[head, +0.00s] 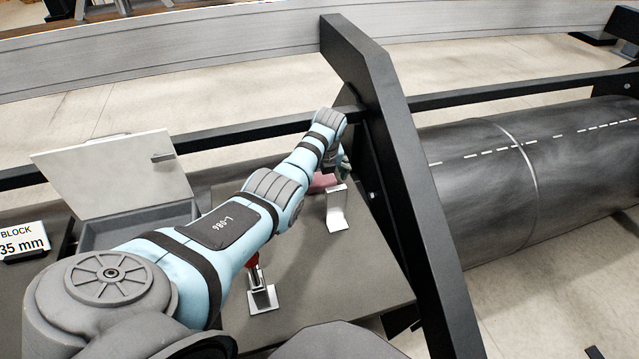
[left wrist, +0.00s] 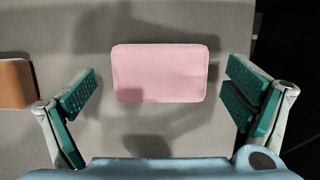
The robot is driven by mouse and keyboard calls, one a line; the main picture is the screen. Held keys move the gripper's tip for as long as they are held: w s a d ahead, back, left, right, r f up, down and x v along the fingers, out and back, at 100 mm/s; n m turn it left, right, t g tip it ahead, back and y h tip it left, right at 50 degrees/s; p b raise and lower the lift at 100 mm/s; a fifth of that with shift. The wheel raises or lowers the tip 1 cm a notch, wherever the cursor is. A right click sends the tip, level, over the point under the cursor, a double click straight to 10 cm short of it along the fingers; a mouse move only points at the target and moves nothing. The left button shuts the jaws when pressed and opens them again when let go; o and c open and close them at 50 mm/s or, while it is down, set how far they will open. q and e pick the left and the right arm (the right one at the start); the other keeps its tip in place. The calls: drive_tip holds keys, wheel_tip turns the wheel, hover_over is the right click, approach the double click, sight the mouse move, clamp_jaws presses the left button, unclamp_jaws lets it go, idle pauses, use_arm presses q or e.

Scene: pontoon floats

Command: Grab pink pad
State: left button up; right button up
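The pink pad (left wrist: 162,73) is a rounded rectangle lying flat on the grey table (left wrist: 105,18) in the left wrist view. In the left wrist view my left gripper (left wrist: 163,97) is open, with green-padded fingers to the left and right of the pad. There are clear gaps between the pad and both fingers, and nothing is held. My right gripper is in neither view.
A brown block (left wrist: 15,83) lies left of the left finger. A bent white metal stand (head: 337,210) stands near the pad. A second stand (head: 263,298) with a red item is nearer. An open grey box (head: 140,222) is at left. A dark slanted post (head: 395,150) rises right of the gripper.

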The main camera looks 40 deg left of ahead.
use_arm(q)
drive_tip(key=c, duration=0.8)
